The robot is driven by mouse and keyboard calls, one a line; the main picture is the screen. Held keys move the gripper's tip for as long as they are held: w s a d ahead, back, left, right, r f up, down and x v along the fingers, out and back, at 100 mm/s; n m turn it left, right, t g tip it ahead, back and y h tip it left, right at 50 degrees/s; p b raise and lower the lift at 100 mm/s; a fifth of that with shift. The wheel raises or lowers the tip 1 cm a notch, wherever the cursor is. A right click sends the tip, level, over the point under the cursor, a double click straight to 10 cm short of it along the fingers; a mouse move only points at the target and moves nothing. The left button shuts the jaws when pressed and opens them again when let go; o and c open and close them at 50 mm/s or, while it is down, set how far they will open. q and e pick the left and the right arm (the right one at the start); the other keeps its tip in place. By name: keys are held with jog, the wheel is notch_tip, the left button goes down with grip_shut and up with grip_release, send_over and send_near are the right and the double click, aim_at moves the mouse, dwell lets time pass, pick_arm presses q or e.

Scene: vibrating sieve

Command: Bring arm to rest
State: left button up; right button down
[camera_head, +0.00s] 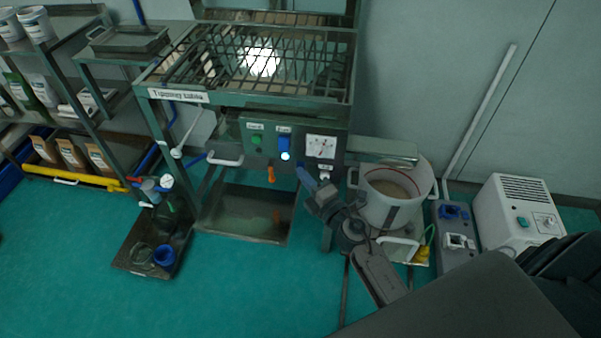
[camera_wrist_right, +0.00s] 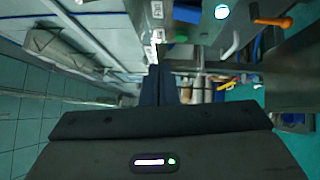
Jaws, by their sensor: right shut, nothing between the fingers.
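My right gripper (camera_head: 306,176) is in front of the sieve machine, a little below its control panel (camera_head: 290,147). Its fingers are shut and hold nothing. In the right wrist view the closed fingers (camera_wrist_right: 158,85) point away from the camera, with open space and blurred shelving beyond. The orange knob also shows in the right wrist view (camera_wrist_right: 272,22). I cannot tell whether the fingertips touch the machine. My left gripper is not in view.
A white pot (camera_head: 393,213) stands right of my right gripper. A white box unit (camera_head: 517,212) is farther right. A dark tray (camera_head: 130,268) with a blue ring lies on the floor at left. Shelves (camera_head: 62,88) stand at far left. The front green floor is clear.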

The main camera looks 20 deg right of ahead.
dwell(0.4)
jog(key=s+d+f+m+g+h, duration=0.2)
jog(key=s+d+f+m+g, duration=0.15)
jog(key=f, duration=0.65)
jog(key=s+d+f+m+g+h, duration=0.2)
jog(key=s+f+m, duration=0.3)
jog(key=f, duration=0.6)
jog(key=s+d+f+m+g+h, duration=0.25)
jog(key=s+f+m, duration=0.2)
jog(key=f, duration=0.55)
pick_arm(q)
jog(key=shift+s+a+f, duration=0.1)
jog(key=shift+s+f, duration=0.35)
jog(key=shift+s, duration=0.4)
pick_arm(e)
jog(key=s+f+m+g+y, duration=0.1)
jog(key=s+f+m+g, duration=0.3)
jog(key=s+f, duration=0.5)
jog(key=s+a+f+m+g+y, duration=0.1)
jog(key=s+f+m+g, duration=0.3)
jog(key=s+f, duration=0.6)
jog(key=s+g, duration=0.1)
jog(key=s, duration=0.8)
jog(key=shift+f, duration=0.3)
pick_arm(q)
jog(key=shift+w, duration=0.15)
pick_arm(e)
jog(key=shift+w+a, duration=0.1)
